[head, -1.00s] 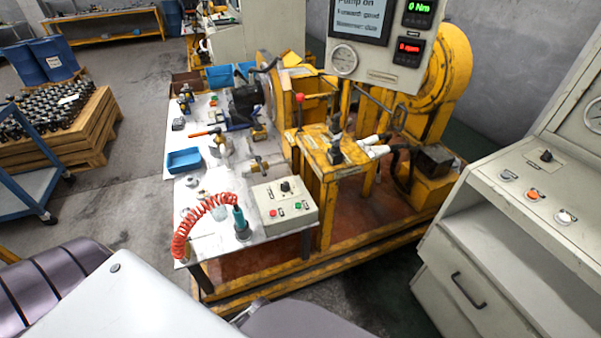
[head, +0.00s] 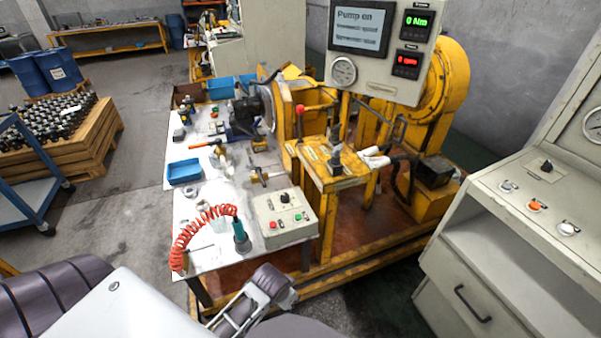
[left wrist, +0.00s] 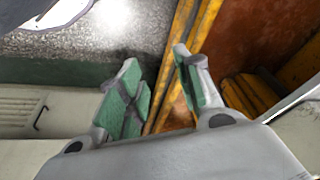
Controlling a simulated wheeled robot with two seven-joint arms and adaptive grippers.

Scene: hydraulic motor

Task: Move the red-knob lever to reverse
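The red-knob lever (head: 299,109) stands roughly upright on the yellow test stand (head: 333,184), left of a second, dark lever (head: 335,155). Its base is partly hidden, and I cannot read any position marks by it. My left gripper (head: 248,298) is low in the head view, in front of the bench and well short of the lever. In the left wrist view the left gripper (left wrist: 156,62) has its two green-padded fingers apart with nothing between them. The lever does not show there. My right gripper is not in view.
A control box (head: 284,217) and a coiled red hose (head: 200,232) lie on the bench's near end. A panel (head: 383,85) reads "Pump on", with smaller lines blurred, above a gauge. A grey console (head: 530,200) stands at the right.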

